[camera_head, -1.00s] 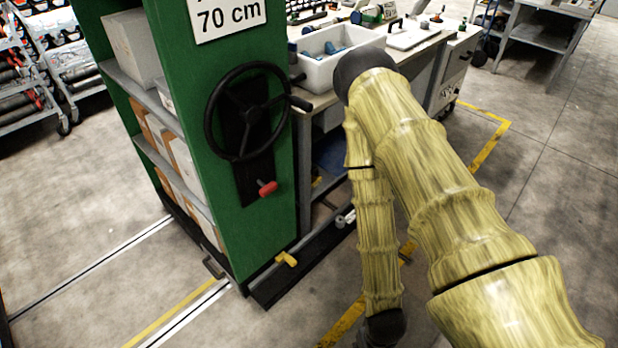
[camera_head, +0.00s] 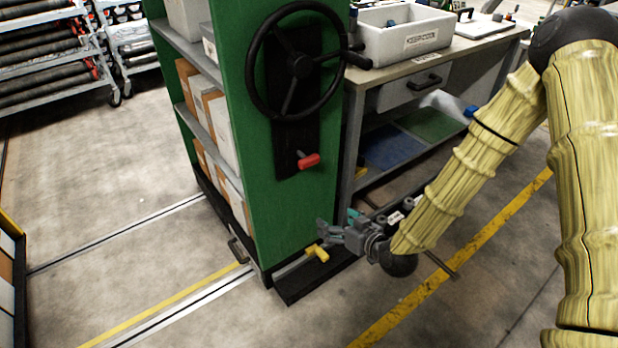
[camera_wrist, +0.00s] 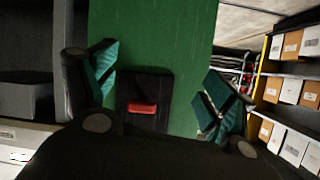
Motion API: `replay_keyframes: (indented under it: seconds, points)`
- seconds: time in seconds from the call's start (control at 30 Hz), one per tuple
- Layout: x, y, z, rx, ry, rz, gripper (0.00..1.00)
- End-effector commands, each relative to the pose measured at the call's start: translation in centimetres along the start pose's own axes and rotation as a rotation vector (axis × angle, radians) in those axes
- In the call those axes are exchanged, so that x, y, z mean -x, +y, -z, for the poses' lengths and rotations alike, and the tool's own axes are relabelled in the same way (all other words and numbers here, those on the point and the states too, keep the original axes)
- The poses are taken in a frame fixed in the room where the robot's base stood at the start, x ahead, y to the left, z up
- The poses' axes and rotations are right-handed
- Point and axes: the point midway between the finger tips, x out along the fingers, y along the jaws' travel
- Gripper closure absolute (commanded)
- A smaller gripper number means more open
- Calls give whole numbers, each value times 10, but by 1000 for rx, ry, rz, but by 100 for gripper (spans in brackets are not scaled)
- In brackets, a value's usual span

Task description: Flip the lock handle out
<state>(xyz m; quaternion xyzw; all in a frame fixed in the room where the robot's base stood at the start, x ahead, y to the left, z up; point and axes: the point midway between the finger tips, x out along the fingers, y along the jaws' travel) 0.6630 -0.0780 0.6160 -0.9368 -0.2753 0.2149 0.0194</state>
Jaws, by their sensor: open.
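A red lock handle (camera_head: 309,161) sits at the lower end of a black plate (camera_head: 297,140) on the green end panel (camera_head: 236,110) of a shelf unit. In the wrist view the red handle (camera_wrist: 142,109) lies on its black plate between my two fingers, lower than the fingertips in the picture. My gripper (camera_head: 328,231) is open and empty. In the head view it shows below and slightly right of the red handle, in front of the panel's lower right edge. In the wrist view my gripper (camera_wrist: 163,82) has its teal-padded fingers spread, with a gap to the handle.
A black handwheel (camera_head: 297,62) with a knob is mounted above the red handle. A yellow lever (camera_head: 317,252) sits low near the panel's base. A workbench (camera_head: 420,70) with a white bin (camera_head: 405,38) stands right of the panel. The floor in front is clear.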

Motion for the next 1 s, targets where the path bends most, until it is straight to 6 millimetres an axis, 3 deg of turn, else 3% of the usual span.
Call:
replay_keyframes:
  seconds: [0.03, 0.1, 0.2, 0.33, 0.57, 1.0]
  points:
    - [-14, 6, 11, 28, 75, 10, 16]
    - [-23, 8, 36, 67, 166, 25, 16]
    - [-30, 10, 68, 114, 273, 41, 16]
    - [-32, 11, 94, 153, 361, 51, 16]
    - [-38, 10, 112, 174, 404, 57, 16]
    - [-99, 5, 136, 173, 403, 56, 16]
